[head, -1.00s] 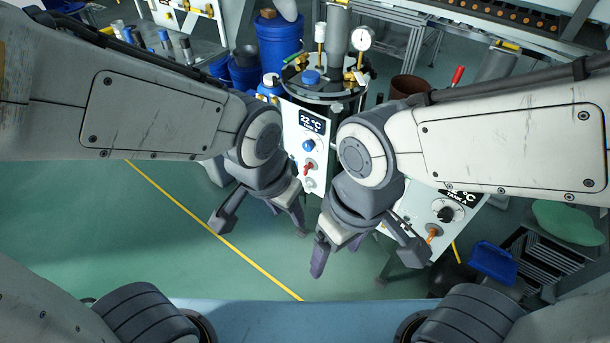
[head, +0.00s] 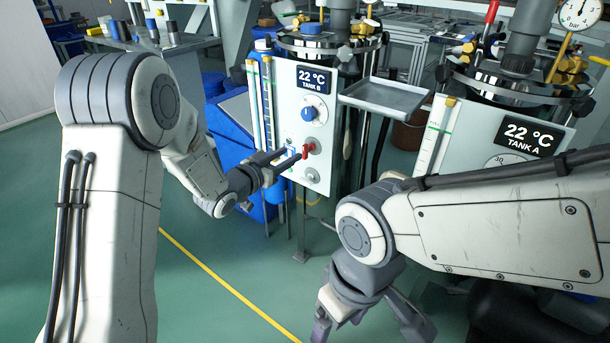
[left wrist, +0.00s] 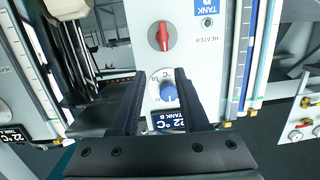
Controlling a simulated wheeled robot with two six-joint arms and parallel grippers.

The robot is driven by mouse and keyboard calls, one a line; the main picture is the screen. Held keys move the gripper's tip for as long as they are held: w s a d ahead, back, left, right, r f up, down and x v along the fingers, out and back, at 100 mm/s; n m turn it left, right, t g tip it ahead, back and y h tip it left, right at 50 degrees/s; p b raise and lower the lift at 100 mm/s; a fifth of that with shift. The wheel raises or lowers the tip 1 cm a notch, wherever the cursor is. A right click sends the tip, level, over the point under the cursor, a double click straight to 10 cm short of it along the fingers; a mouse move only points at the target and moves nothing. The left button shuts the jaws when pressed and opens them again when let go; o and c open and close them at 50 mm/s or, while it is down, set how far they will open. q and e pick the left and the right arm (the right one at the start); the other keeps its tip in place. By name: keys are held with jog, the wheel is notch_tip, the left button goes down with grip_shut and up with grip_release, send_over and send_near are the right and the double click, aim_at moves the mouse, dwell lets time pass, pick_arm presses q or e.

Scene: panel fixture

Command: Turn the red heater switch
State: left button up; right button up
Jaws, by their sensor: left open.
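The red heater switch (head: 307,151) sits low on the white Tank B panel (head: 285,85), below a blue knob (head: 308,114). My left gripper (head: 290,156) is open, its fingertips close to the switch at its left in the head view. Contact cannot be told there. The left wrist view shows the panel upside down. There the red switch (left wrist: 163,36) on its grey round base lies beyond the open fingers (left wrist: 159,88), and nothing is held. The blue knob (left wrist: 168,92) shows between the fingers. My right gripper (head: 368,325) hangs low, open and empty.
The Tank A panel (head: 500,130) stands at the right, partly behind my right arm. A grey tray (head: 385,97) sits between the two panels. A blue container (head: 232,125) stands left of Tank B. Green floor at the lower left is clear.

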aim_at(303, 150)
pick_arm(q)
jog(key=shift+t+h, duration=0.4)
jog(key=shift+h, duration=0.4)
jog(key=w+d+f+b, duration=0.1)
jog(key=w, duration=0.1)
jog(key=w+d+f+b, duration=0.1)
jog(key=w+b, duration=0.1)
jog(key=w, duration=0.1)
jog(key=w+d+f+b, duration=0.1)
jog(key=w+d+b, duration=0.1)
jog(key=w, duration=0.1)
jog(key=shift+w+d+f, duration=0.1)
jog(key=shift+f, duration=0.2)
jog(key=shift+w+d+r+b, duration=0.1)
jog(key=shift+w+d+b, duration=0.2)
jog(key=shift+w, duration=0.15)
pick_arm(e)
notch_tip(303, 150, down, 7)
jog(key=shift+f, duration=0.2)
pick_arm(q)
grip_shut()
